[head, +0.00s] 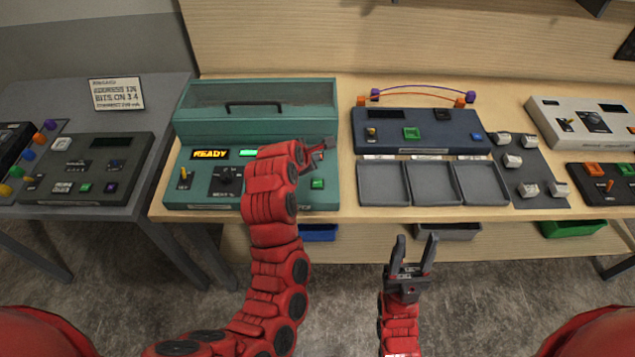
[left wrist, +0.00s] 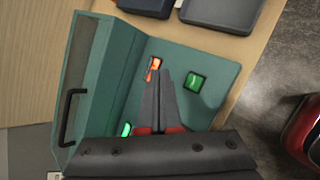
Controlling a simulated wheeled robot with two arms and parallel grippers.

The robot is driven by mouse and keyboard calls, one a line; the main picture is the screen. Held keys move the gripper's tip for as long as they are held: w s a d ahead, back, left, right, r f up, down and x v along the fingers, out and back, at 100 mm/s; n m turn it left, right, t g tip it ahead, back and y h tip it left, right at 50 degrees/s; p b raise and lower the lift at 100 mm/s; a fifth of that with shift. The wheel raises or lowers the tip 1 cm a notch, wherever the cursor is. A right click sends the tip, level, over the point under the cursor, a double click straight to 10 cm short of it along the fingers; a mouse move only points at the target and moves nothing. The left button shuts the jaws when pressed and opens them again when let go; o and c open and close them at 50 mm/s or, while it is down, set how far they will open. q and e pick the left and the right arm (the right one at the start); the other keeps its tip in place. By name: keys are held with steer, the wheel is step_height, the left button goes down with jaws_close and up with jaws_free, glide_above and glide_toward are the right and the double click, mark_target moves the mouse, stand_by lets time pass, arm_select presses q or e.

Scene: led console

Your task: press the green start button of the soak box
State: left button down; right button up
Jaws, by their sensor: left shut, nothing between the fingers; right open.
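The soak box is a teal console (head: 215,126) with a clear-lidded compartment and a lit READY display (head: 210,154). Its green button (head: 317,184) is at the right of the front panel. It also shows in the left wrist view (left wrist: 195,82). My left gripper (head: 326,147) is shut and empty above the right part of the panel. In the left wrist view its fingertips (left wrist: 163,78) appear beside the green button, near an orange-lit switch (left wrist: 154,64); I cannot tell their height. My right gripper (head: 415,245) is open and empty, in front of the table.
A dark blue console (head: 375,145) with its own green button (head: 411,133) stands to the right, with grey trays (head: 383,184) before it. A dark console (head: 128,146) and a sign (head: 116,94) are on the left table. The soak box's handle (head: 253,105) sticks out.

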mark_target(315, 186)
arm_select(q)
steer(key=shift+f+b, duration=1.9)
steer(key=shift+f, duration=2.5)
steer(key=shift+f, duration=0.35)
steer(key=shift+f+b, duration=0.5)
steer(key=shift+r, duration=0.1)
steer(key=shift+r+p, duration=0.4)
steer(key=shift+r, duration=0.35)
steer(key=shift+r+p, duration=1.2)
steer(key=shift+r, duration=1.35)
